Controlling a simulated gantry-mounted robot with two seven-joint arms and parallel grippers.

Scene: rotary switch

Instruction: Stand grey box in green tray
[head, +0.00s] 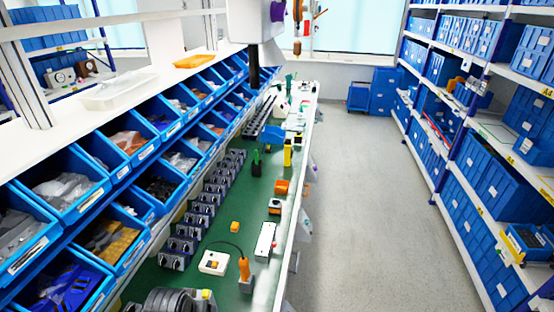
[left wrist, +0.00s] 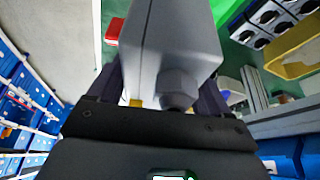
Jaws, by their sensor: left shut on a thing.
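In the left wrist view a grey box (left wrist: 180,40) with a hexagonal nub fills the upper middle. My left gripper (left wrist: 160,100) is shut on it, with a dark finger at each side. The box is seen very close and its far end runs out of the picture. A bright green surface (left wrist: 228,8) shows behind the box at the top edge; it may be part of the green tray, but only a small part is visible. I cannot make out the grey box or the tray in the head view. My right gripper is not in view.
The grey aisle floor (head: 365,200) is clear, with blue-crate shelves (head: 500,190) beyond.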

